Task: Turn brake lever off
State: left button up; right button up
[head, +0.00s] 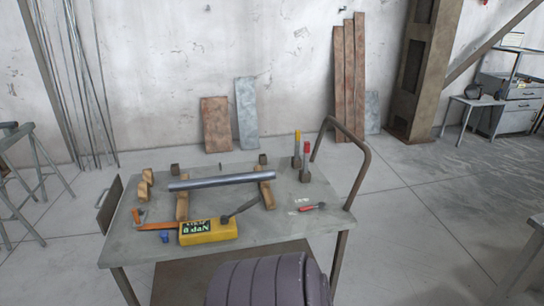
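No part in view is clearly a brake lever. Two upright bars stand at the back right of the metal cart table (255,232), one with a yellow grip (297,136) and one with a red grip (306,147). Each rises from a small dark block. I cannot tell whether either is the brake lever. A bent brown tube handle (362,165) rises at the cart's right end. Neither of my grippers is in view.
A steel pipe (215,181) lies across two wooden strips. A yellow box (207,231), an orange-handled tool (157,226) and a small red tool (312,207) lie on the table. Boards lean on the wall behind. The floor right of the cart is clear.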

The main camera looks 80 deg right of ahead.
aim_at(321, 205)
jog(key=z, duration=3.1)
